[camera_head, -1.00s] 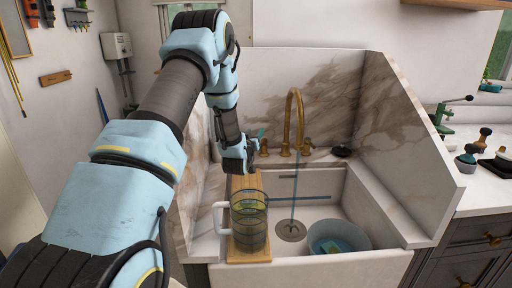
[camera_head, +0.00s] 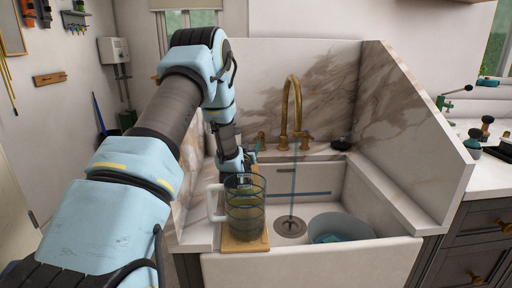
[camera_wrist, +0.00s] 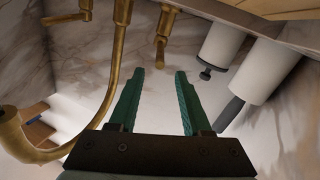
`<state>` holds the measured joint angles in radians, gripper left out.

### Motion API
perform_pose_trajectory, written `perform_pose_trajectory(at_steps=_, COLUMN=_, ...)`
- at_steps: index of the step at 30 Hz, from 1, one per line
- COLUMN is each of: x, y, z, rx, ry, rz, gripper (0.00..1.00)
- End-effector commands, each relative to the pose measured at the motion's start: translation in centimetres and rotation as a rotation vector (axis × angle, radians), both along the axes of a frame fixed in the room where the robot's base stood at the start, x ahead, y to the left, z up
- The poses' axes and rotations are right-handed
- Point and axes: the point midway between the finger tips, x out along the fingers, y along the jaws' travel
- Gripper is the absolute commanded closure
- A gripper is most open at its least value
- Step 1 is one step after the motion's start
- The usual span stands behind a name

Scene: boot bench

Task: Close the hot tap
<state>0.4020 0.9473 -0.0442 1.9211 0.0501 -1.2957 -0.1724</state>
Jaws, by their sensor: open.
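The brass faucet (camera_head: 292,105) has a tall curved spout with a handle on each side, the left handle (camera_head: 261,138) and the right handle (camera_head: 306,138). A thin stream of water (camera_head: 293,178) runs from the spout to the drain. No hot marking is readable. My gripper (camera_wrist: 160,72) is open and empty, beside the left of the faucet. In the wrist view a brass handle (camera_wrist: 162,38) lies just beyond the gap between its green fingertips, not gripped. The spout (camera_wrist: 117,60) curves past on the left, with another handle (camera_wrist: 70,16) further off. In the head view my arm partly hides the fingers.
A glass jug (camera_head: 245,208) with a white handle stands on a wooden board (camera_head: 236,244) across the sink's left side. A bowl (camera_head: 340,226) sits in the sink (camera_head: 375,208) at right. Marble splash walls (camera_head: 405,125) enclose the back and sides.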

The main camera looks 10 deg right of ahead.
Motion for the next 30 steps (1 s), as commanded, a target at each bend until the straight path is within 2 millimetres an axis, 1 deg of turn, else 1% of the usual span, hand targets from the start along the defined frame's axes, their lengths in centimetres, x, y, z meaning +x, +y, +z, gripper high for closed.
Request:
perform_pose_trajectory(at_steps=5, x=1.4, y=-0.8, z=0.2, rx=0.000, ry=-0.001, rz=0.000, gripper=0.52)
perform_pose_trajectory(at_steps=12, x=4.7, y=-2.5, z=0.2, rx=-0.001, ry=-0.001, rz=-0.001, gripper=0.52)
perform_pose_trajectory(at_steps=16, x=5.9, y=-3.1, z=0.1, rx=-0.001, ry=-0.001, rz=-0.001, gripper=0.52)
perform_pose_trajectory(at_steps=21, x=6.6, y=-3.4, z=0.1, rx=-0.001, ry=-0.001, rz=-0.001, gripper=0.52)
perform_pose_trajectory(at_steps=28, x=6.6, y=-3.4, z=0.0, rx=0.000, ry=0.000, rz=0.000, gripper=0.52)
perform_pose_trajectory(at_steps=30, x=6.6, y=-3.4, z=0.0, rx=0.000, ry=0.000, rz=0.000, gripper=0.59)
